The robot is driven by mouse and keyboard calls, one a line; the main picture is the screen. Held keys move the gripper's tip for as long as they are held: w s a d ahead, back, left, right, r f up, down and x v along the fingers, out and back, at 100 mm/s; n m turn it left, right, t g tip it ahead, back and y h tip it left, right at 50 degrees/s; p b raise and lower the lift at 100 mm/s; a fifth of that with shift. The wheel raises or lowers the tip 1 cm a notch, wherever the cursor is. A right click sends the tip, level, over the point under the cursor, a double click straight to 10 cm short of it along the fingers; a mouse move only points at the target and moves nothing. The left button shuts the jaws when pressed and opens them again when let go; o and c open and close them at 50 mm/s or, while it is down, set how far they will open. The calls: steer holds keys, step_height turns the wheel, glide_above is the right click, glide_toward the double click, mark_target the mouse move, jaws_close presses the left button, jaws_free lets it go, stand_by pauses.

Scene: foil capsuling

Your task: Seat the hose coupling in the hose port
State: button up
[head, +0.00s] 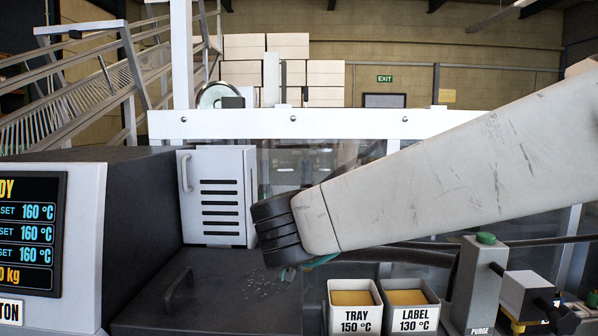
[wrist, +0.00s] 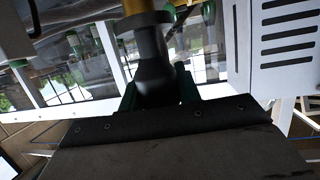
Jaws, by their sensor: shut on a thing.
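In the wrist view my gripper (wrist: 158,88) has its green fingers on both sides of a dark, flanged, rounded piece, which looks like the hose coupling (wrist: 150,60). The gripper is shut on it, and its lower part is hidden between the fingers. A yellow-brass part (wrist: 136,6) shows just beyond the flange at the top edge; I cannot tell whether it is joined to the coupling. In the head view my arm hides most of the gripper, and only a green sliver (head: 322,260) shows under the wrist. I cannot make out the hose port in either view.
A white slotted cabinet (head: 218,195) stands behind the dark machine top with its handle (head: 177,289). It also shows in the wrist view (wrist: 285,70).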

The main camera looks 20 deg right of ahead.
steer(key=w+r+n+t+y, duration=0.1)
steer(key=w+r+n+y, duration=0.1)
steer(key=w, duration=0.9)
steer(key=w+d+r+n+y, duration=0.1)
steer(key=w+r+n+y, duration=0.1)
steer(key=w, duration=1)
steer(key=shift+w+r+n+t+y, duration=0.3)
steer(key=shift+r+t+y, duration=0.1)
steer(key=shift+r+y, duration=0.2)
steer(key=shift+s, duration=0.1)
steer(key=shift+f, duration=2.95)
steer(key=shift+f, duration=2.4)
steer(key=o, duration=1.1)
steer(key=shift+o, duration=0.2)
steer(key=shift+s, duration=0.1)
